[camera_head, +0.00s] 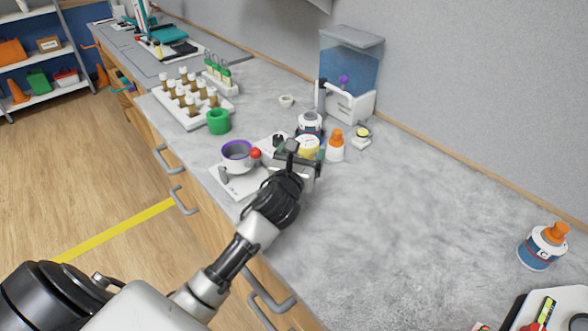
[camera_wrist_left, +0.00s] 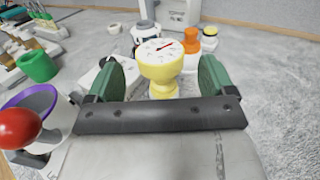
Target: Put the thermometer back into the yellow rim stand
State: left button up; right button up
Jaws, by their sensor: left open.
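A yellow, waisted body with a white dial and red needle, which looks like the thermometer (camera_wrist_left: 160,72), stands upright straight ahead in the left wrist view. It shows in the head view (camera_head: 308,148), partly behind my left gripper (camera_head: 298,165). The left gripper is open, its green-padded fingers on either side of the yellow body, with gaps visible; how deep it sits between them I cannot tell. A small white piece with a yellow round top (camera_head: 362,133), possibly the yellow rim stand, is behind the orange-capped bottle; it also shows in the left wrist view (camera_wrist_left: 210,31). My right gripper is out of view.
A purple-rimmed cup (camera_head: 236,152) and a red ball (camera_head: 255,153) are close left of the gripper. A white bottle with an orange cap (camera_head: 336,150) stands close right.

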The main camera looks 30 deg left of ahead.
pick_arm(q)
jog(key=v, duration=0.6)
jog(key=shift+s, duration=0.4)
